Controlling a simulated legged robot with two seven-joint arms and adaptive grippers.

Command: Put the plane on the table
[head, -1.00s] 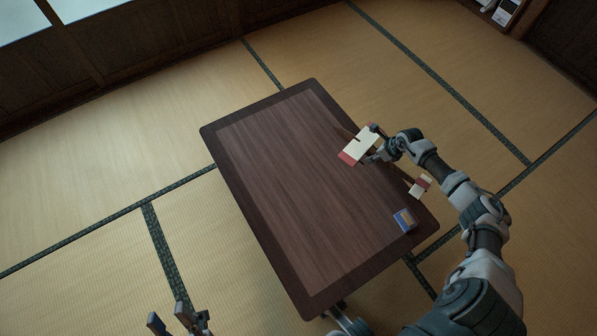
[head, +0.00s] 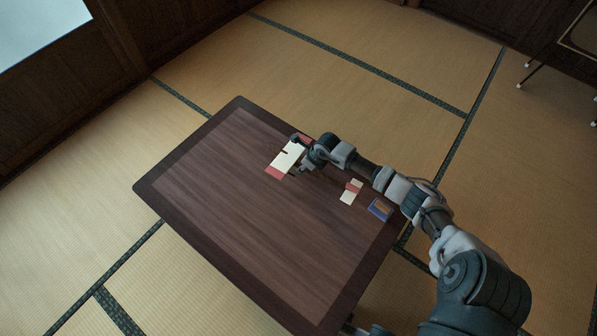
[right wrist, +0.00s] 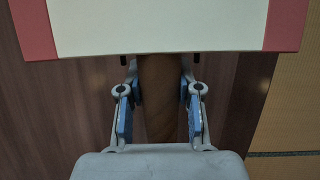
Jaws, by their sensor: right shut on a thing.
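The toy plane has a cream wing with red tips (head: 287,158), seen over the far right part of the dark wooden table (head: 235,195). A smaller cream and red piece (head: 351,190) nearer the table's right edge looks like its tail. My right gripper (head: 300,157) is just right of the wing. In the right wrist view, its blue-padded fingers (right wrist: 160,85) are shut on the plane's brown wooden body (right wrist: 158,110), with the wing (right wrist: 155,25) crossing ahead. Whether the plane touches the tabletop, I cannot tell. My left gripper is out of view.
A small blue box with an orange picture (head: 380,209) sits near the table's right edge, close to my right arm. The middle and left of the tabletop are clear. Tatami floor surrounds the table. A thin-legged piece of furniture (head: 560,45) stands far right.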

